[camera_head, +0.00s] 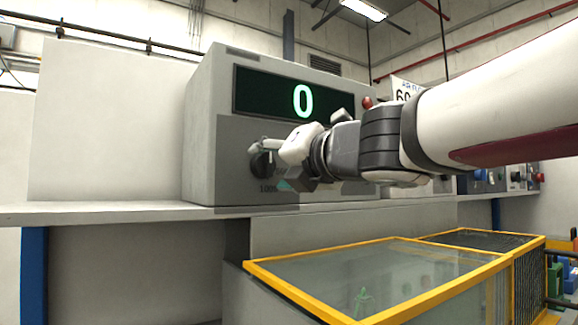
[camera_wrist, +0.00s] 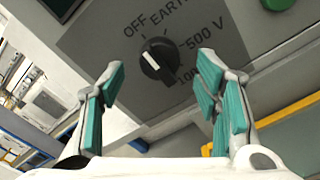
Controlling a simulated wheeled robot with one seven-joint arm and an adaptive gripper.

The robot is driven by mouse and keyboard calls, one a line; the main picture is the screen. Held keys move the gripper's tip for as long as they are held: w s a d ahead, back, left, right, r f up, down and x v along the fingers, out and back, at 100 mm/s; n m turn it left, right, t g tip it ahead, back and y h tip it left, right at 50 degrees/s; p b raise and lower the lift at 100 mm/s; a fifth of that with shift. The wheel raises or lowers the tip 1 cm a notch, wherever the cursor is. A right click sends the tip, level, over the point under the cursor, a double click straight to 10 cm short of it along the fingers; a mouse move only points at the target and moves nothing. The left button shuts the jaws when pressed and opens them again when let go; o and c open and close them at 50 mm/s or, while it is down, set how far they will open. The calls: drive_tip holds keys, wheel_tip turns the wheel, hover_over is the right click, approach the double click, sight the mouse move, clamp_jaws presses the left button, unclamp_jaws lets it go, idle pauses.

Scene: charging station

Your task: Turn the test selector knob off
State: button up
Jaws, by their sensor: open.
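The test selector knob (camera_wrist: 158,62) is black with a white mark, on the grey front panel (camera_wrist: 95,42) of a tester. Printed around it are OFF, EARTH, 500 V and a partly hidden label starting with 10. The white mark lies on its left part; I cannot tell for sure which label it indicates. My gripper (camera_wrist: 160,80) is open, its teal-padded fingers to either side of the knob in the picture and apart from it. In the head view, the knob (camera_head: 262,163) is partly covered by my gripper (camera_head: 273,168). The display (camera_head: 303,101) reads 0.
A green button (camera_wrist: 277,3) is at the top right of the wrist view. A red button (camera_head: 367,103) is on the tester's right side. The tester stands on a grey shelf (camera_head: 110,212). A yellow-framed glass-topped enclosure (camera_head: 390,275) is below. The shelf left of the tester is clear.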

drive_tip(key=v, duration=1)
drive_tip(key=shift+s+d, duration=0.1)
drive_tip(key=shift+s, duration=0.05)
